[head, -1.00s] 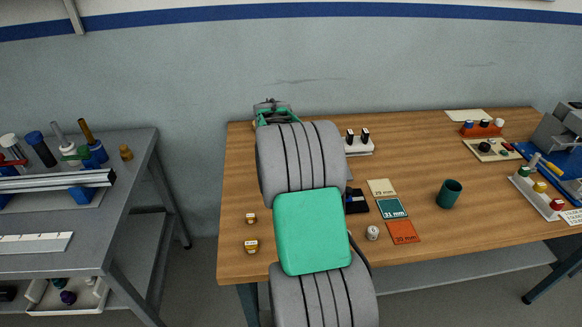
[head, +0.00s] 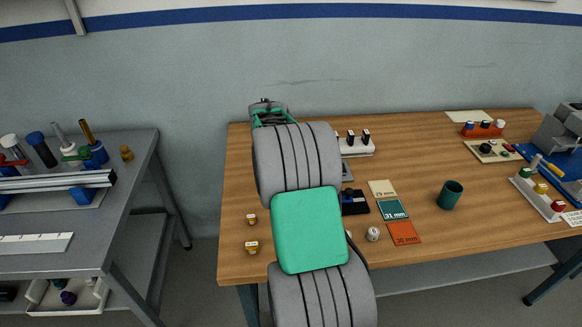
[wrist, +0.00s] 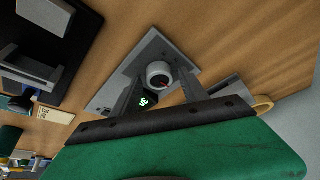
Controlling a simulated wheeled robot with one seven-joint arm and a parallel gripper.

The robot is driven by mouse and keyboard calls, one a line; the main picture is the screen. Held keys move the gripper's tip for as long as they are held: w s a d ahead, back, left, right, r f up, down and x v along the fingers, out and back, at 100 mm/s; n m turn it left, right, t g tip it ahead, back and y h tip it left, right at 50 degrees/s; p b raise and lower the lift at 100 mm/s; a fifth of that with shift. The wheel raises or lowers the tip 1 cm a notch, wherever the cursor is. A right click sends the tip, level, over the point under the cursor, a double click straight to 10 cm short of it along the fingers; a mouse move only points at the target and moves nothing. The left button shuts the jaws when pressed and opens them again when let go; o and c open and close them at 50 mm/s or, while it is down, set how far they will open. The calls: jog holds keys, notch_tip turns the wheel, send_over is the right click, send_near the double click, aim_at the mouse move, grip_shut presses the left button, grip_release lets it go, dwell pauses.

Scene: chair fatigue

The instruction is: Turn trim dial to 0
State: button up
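The trim dial (wrist: 159,74) is a pale round knob with a red pointer mark, set on a grey plate (wrist: 112,90) in the wrist view. A small lit display (wrist: 146,101) on the plate shows green digits, tilted and too small to read surely. My gripper (wrist: 160,80) is open, with one dark finger on each side of the dial. I cannot tell whether either finger touches it. In the head view my own arm hides the dial and the fingertips, and only an edge of the grey plate (head: 347,171) shows.
A white block with dark-topped pegs (head: 358,146) and a black device (head: 354,203) stand right of my arm. Coloured cards (head: 392,209), a white knob (head: 373,234) and a green cup (head: 449,195) lie farther right. Two brass pieces (head: 251,246) are at left.

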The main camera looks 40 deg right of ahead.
jog(key=shift+o, duration=0.4)
jog(key=v, duration=0.7)
jog(key=shift+a+r, duration=0.15)
jog(key=shift+r, duration=0.2)
